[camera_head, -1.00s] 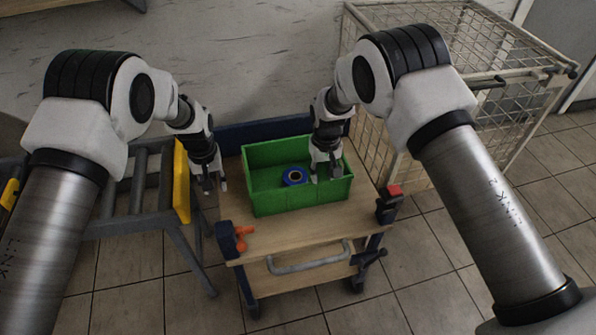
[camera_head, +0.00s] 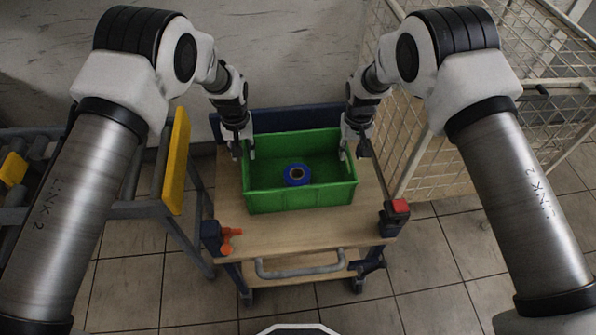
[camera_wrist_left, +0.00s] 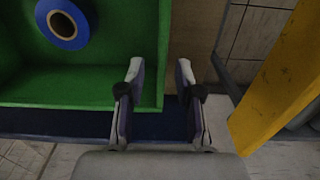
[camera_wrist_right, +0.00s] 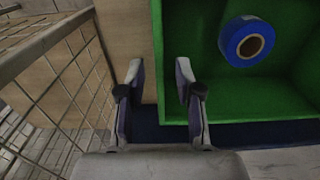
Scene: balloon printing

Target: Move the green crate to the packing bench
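The green crate (camera_head: 300,197) sits upright on the wooden top of a trolley and holds a blue ring-shaped roll (camera_head: 297,174). My left gripper (camera_head: 243,150) is at the crate's left wall. In the left wrist view its open fingers (camera_wrist_left: 158,85) stand on either side of that wall, with gaps. My right gripper (camera_head: 354,150) is at the crate's right wall. In the right wrist view its open fingers (camera_wrist_right: 158,85) straddle that wall, also apart from it. I see no bench that I can identify as the packing bench.
The trolley top (camera_head: 290,235) has a bare front strip, an orange clamp (camera_head: 230,240) and a red-topped block (camera_head: 399,206). A roller conveyor with a yellow end plate (camera_head: 176,160) stands left. A wire mesh cage (camera_head: 440,150) stands close on the right. Tiled floor lies in front.

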